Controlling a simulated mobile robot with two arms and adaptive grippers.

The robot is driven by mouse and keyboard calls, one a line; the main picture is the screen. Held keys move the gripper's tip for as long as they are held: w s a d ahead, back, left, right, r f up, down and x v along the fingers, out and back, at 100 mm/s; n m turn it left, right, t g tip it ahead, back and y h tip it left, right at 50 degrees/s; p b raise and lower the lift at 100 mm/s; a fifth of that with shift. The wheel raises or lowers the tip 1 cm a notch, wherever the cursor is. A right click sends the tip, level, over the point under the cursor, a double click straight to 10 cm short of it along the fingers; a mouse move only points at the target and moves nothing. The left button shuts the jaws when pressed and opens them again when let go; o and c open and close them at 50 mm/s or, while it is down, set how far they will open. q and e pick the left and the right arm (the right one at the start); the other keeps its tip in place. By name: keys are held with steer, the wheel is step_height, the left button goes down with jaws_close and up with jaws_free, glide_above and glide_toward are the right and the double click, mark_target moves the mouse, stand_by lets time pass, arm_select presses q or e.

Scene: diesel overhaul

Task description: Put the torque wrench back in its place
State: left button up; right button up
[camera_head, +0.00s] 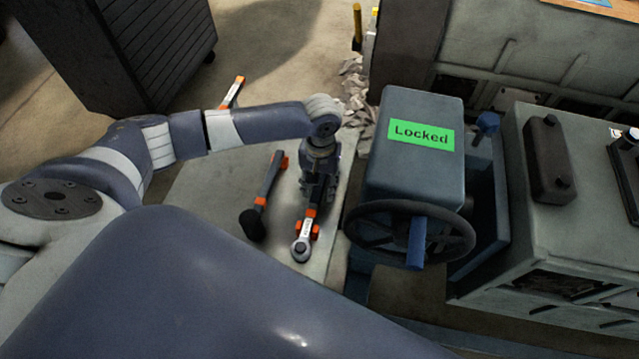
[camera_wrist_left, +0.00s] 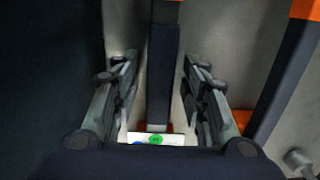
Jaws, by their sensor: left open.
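The torque wrench (camera_head: 301,247) has a round ratchet head, a white label and orange parts. It lies on the grey work surface (camera_head: 210,190), its head towards me. My left gripper (camera_head: 313,196) points down over its handle and hides much of it. In the left wrist view the dark handle (camera_wrist_left: 162,75) runs between the two open fingers, with a visible gap on each side. The white label with a green dot (camera_wrist_left: 155,138) shows near the bottom. The wrench's resting place cannot be clearly told. My right gripper is not in view.
A blue-grey box labelled "Locked" (camera_head: 415,155) with a handwheel (camera_head: 375,228) stands close right. A dark cabinet (camera_head: 150,50) is at the back left.

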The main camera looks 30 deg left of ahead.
arm_select(q)
step_height(320, 180, up, 12)
steer(key=shift+w, duration=0.35)
steer(key=shift+a, duration=0.1)
